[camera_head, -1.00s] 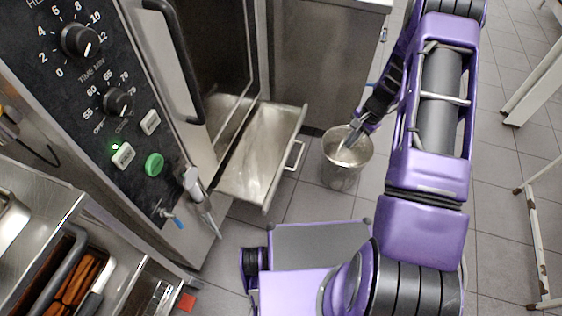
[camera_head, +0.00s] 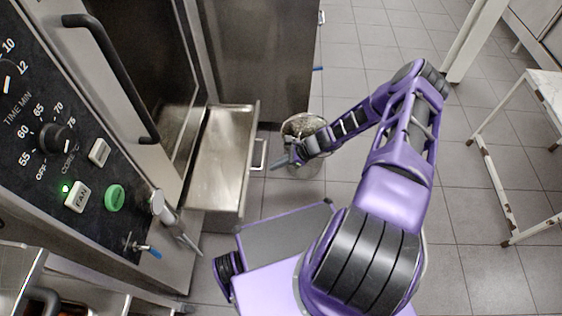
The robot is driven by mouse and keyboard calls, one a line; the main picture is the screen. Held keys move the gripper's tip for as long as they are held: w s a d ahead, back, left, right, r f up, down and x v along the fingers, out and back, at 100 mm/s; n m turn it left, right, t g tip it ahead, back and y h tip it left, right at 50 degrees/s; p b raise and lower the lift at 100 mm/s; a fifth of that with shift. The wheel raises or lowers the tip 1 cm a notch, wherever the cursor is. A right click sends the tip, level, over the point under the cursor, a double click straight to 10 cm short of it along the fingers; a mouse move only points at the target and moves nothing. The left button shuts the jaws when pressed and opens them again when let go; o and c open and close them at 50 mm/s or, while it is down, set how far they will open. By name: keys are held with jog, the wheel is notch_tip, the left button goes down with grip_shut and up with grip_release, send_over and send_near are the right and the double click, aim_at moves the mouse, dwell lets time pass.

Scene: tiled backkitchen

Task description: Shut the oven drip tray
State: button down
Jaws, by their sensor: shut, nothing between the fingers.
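The oven drip tray (camera_head: 222,160) is a shallow metal drawer that sticks out from the lower front of the oven (camera_head: 120,165). Its handle (camera_head: 261,155) is on the outer front face, towards the right. My gripper (camera_head: 276,164) is shut and empty, just right of the handle, with its fingertips pointing left towards it. A small gap seems to show between the fingertips and the handle, but whether they touch is hard to tell from above.
A metal bucket (camera_head: 304,125) stands on the floor under my wrist. The oven door handle (camera_head: 112,75) is at upper left, and a spray nozzle (camera_head: 172,222) hangs by the control panel. A white rack (camera_head: 510,130) stands at right.

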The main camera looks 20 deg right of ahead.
aim_at(249, 172)
jog(key=a+f, duration=0.1)
jog(key=w+a+f, duration=0.1)
jog(key=a, duration=0.1)
jog(key=w+a+f, duration=0.1)
jog(key=a, duration=0.1)
jog(key=shift+w+a+b, duration=0.3)
jog(key=shift+w+a, duration=0.05)
jog(key=shift+a, duration=0.4)
